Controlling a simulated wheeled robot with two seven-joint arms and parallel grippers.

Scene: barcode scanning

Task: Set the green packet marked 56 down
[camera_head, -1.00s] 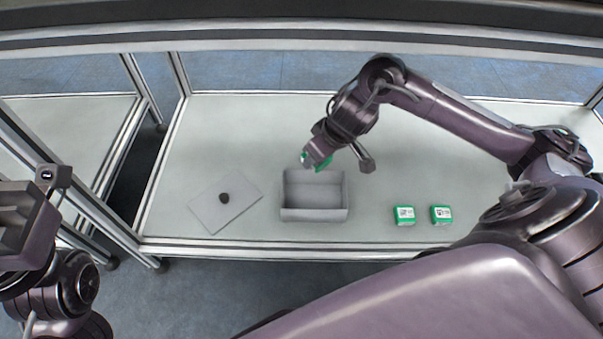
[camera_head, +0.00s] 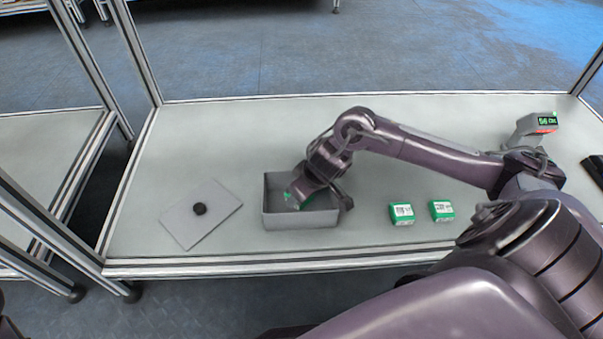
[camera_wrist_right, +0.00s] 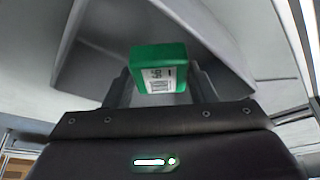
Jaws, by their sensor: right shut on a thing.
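My right gripper (camera_head: 297,196) is shut on the green packet (camera_head: 291,203). It holds the packet low inside the grey open box (camera_head: 290,223). In the right wrist view the green packet (camera_wrist_right: 158,58) sits between the two fingers (camera_wrist_right: 160,85), with its white barcode label facing the camera. The label's number is small and hard to read. The box's inner walls (camera_wrist_right: 215,30) surround the packet there. I cannot tell whether the packet touches the box floor. My left gripper is out of view.
Two green packets with white labels, one (camera_head: 401,213) beside the other (camera_head: 441,210), lie right of the box. A grey plate with a black round piece (camera_head: 199,209) lies left. A scanner with a lit display (camera_head: 540,124) stands at the far right.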

